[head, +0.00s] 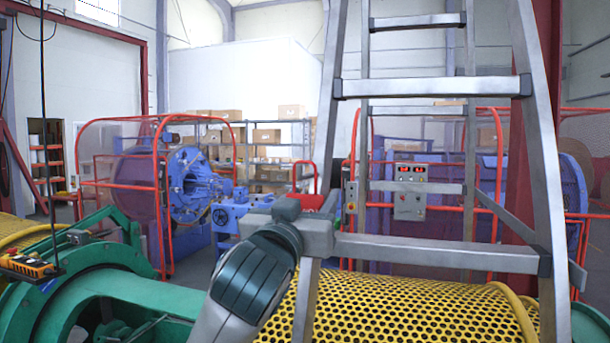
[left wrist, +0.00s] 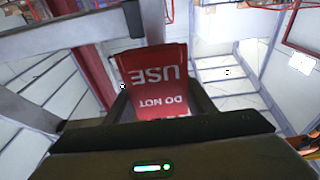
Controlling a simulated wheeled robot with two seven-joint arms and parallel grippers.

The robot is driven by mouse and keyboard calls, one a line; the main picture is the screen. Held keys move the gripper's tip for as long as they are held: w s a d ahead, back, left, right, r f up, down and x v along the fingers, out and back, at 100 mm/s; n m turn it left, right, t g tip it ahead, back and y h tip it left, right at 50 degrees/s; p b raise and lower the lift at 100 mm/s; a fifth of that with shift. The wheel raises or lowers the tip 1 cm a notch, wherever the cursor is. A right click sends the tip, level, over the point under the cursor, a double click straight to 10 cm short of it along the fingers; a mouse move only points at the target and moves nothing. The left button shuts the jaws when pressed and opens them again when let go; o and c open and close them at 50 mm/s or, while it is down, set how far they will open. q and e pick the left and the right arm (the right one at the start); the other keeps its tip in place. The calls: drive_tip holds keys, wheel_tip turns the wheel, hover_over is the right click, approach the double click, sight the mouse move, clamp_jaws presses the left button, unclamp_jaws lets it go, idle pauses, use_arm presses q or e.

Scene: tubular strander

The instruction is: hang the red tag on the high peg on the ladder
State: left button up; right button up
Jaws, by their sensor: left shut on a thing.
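The red tag (left wrist: 152,78) shows in the left wrist view with upside-down white letters reading "DO NOT USE". It sits between the two fingers of my left gripper (left wrist: 162,105), which is shut on it. In the head view the left gripper (head: 312,222) is at the ladder's left rail, and a bit of red tag (head: 308,201) shows above it. The ladder (head: 435,86) stands upright in front of me. I cannot make out the high peg in either view. Whether the gripper touches the rail, I cannot tell. My right gripper is not in view.
A yellow perforated guard (head: 400,310) lies low behind the ladder's foot. A green machine frame (head: 100,285) is at the lower left. Red-railed blue machines (head: 195,185) stand behind, with a control box (head: 410,200) seen through the ladder. Air beside the upper left rail looks clear.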

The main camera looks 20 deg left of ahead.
use_arm(q)
drive_tip(key=shift+w+f, duration=0.1)
drive_tip(key=shift+f, duration=0.45)
drive_tip(key=shift+f+b, duration=0.15)
drive_tip(key=shift+b, duration=0.2)
idle(0.5)
drive_tip(key=o, duration=1.1)
